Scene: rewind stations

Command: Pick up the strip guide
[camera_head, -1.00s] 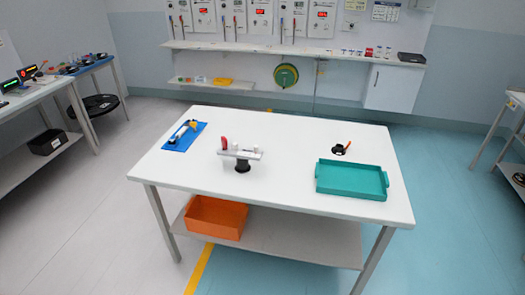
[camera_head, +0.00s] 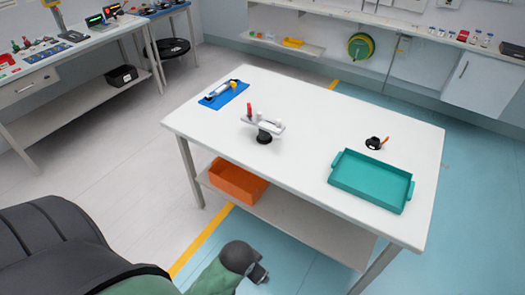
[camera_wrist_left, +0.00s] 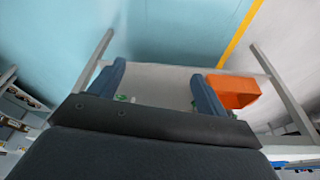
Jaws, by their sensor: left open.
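No part is clearly recognisable as the strip guide. On the white table (camera_head: 310,165), a pale bar with a red upright part sits on a dark round foot, forming a small stand (camera_head: 264,126). My left gripper (camera_wrist_left: 158,70) is open and empty, apart from the tabletop things. My left arm is at the lower left in the head view. My right gripper is not in view.
An orange bin (camera_head: 238,180) stands on the table's lower shelf; it also shows in the left wrist view (camera_wrist_left: 234,91). A side bench (camera_head: 70,62) stands at the left. The tabletop's middle and front are mostly clear.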

